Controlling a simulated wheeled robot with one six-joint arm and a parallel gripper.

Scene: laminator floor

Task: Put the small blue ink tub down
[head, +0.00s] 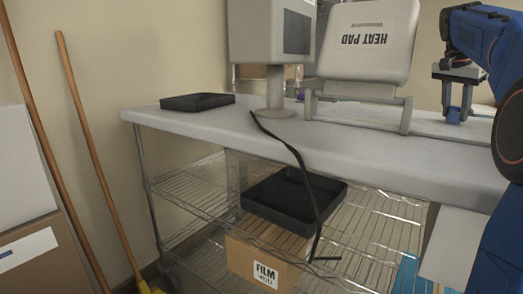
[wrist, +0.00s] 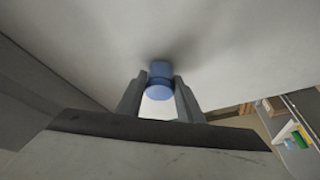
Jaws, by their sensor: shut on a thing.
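My gripper (head: 455,108) is at the right of the head view, pointing down over the white bench top (head: 400,147). It is shut on the small blue ink tub (head: 453,115). In the wrist view, the tub (wrist: 159,88) is a short blue cylinder between the two grey fingers, with a soft shadow on the pale surface beside it. The tub is at or just above the bench top; I cannot tell if it touches.
The heat pad machine (head: 365,45) stands left of my gripper, with a grey box on a post (head: 272,35) farther left. A black tray (head: 197,102) lies at the bench's left end. Another black tray (head: 290,200) and a film carton (head: 262,262) are below. Brooms (head: 95,150) lean left.

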